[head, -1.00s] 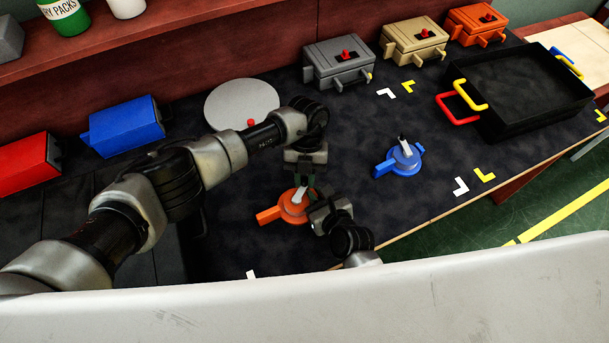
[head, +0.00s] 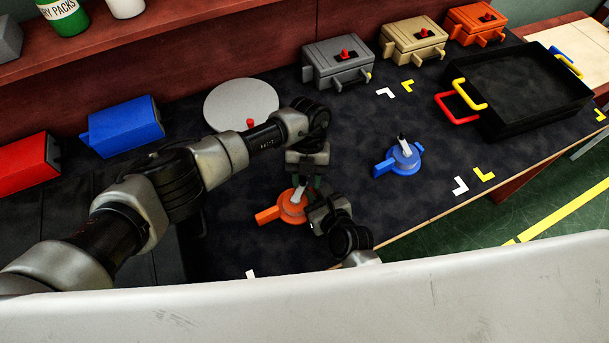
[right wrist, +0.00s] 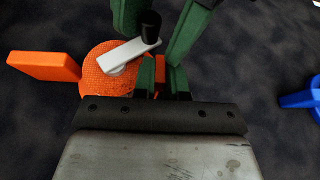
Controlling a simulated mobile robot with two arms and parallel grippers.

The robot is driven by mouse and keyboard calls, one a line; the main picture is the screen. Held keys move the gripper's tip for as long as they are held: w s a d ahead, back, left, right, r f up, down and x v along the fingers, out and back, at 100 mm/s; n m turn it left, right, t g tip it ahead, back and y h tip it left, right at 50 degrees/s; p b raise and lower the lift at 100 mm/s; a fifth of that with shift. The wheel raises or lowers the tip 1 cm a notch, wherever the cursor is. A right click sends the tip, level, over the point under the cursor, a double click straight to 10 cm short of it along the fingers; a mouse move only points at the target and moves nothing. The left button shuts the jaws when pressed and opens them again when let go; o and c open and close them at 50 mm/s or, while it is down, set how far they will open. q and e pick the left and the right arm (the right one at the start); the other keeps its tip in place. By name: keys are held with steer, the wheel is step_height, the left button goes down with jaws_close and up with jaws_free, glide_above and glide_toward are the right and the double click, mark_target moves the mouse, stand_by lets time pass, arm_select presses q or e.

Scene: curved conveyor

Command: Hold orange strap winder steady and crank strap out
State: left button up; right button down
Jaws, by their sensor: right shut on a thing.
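The orange strap winder (head: 293,207) lies on the dark table top in the head view, its flat arm pointing left. It also shows in the right wrist view (right wrist: 107,72). Its silver crank (right wrist: 122,55) carries an upright black knob (right wrist: 150,27). My left gripper (head: 309,186) reaches down from above. In the right wrist view its green fingers (right wrist: 160,28) stand apart on either side of the knob, with a gap on the right. My right gripper (head: 312,212) is at the winder's right side, its fingers (right wrist: 161,82) shut on the winder's small orange tab.
A blue winder (head: 403,160) lies to the right. A round grey disc (head: 240,100) lies behind my left arm. Grey, tan and orange boxes stand along the back. A black tray (head: 486,118) with coloured handles is at the right. The table's front edge is close to my right arm.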

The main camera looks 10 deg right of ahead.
arm_select(q)
steer(key=shift+o, duration=0.6)
steer(key=shift+d, duration=0.1)
arm_select(e)
steer(key=shift+a, duration=0.1)
arm_select(q)
steer(key=shift+s+d, duration=0.1)
steer(key=shift+v, duration=1.8)
steer(key=v, duration=1)
steer(key=shift+a+r, duration=0.2)
steer(key=shift+a, duration=0.4)
